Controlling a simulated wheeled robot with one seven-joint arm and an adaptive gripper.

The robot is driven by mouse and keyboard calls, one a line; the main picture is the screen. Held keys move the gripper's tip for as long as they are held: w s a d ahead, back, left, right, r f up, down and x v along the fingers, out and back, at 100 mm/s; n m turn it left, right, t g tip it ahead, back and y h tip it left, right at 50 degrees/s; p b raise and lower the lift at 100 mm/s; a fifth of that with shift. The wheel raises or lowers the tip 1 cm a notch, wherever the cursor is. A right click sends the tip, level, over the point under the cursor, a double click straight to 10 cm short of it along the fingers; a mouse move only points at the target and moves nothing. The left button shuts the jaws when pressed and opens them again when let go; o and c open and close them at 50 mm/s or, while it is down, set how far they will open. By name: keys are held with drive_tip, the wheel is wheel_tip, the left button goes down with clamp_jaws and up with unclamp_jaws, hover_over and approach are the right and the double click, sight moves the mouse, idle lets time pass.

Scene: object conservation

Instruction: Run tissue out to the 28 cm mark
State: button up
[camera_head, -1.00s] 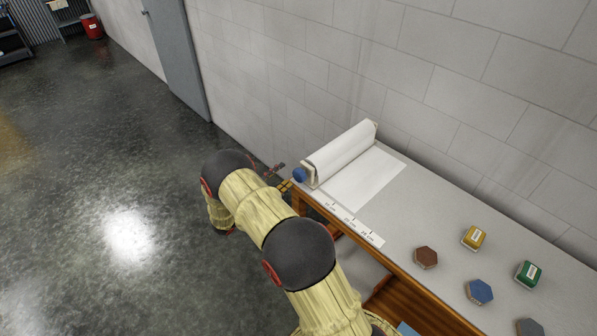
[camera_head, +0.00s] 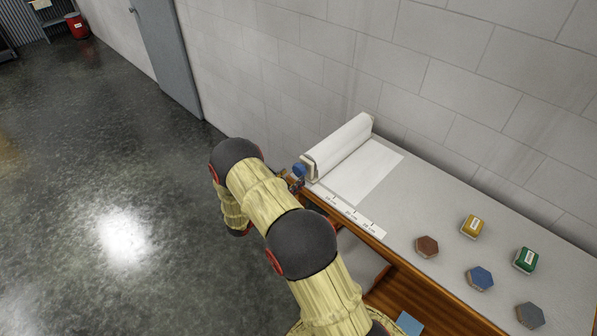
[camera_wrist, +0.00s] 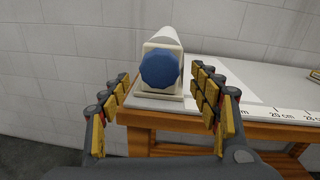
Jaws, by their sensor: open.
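The tissue roll (camera_head: 341,146) lies in its holder at the table's far left end, with a white sheet (camera_head: 368,172) run out flat to the right of it. A blue faceted knob (camera_wrist: 160,69) sits on the roll's near end; it also shows in the head view (camera_head: 299,170). A white ruler strip (camera_head: 349,211) lies along the table's front edge; a 20 cm label reads in the wrist view, and the 28 cm mark cannot be made out. My gripper (camera_wrist: 164,90) is open, its fingers on either side of the knob. I cannot tell if they touch it.
A brown hexagonal block (camera_head: 427,246), a yellow block (camera_head: 472,226), a blue block (camera_head: 480,278), a green block (camera_head: 526,260) and a grey block (camera_head: 530,315) stand on the right of the table. A block wall rises behind. Open floor lies to the left.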

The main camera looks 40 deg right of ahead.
sight(297, 173)
drive_tip(key=d, duration=0.5)
drive_tip(key=shift+w, duration=0.4)
drive_tip(key=c, duration=0.3)
drive_tip(key=c, duration=0.8)
drive_tip(key=shift+c, duration=0.3)
drive_tip(key=shift+m+b, duration=0.4)
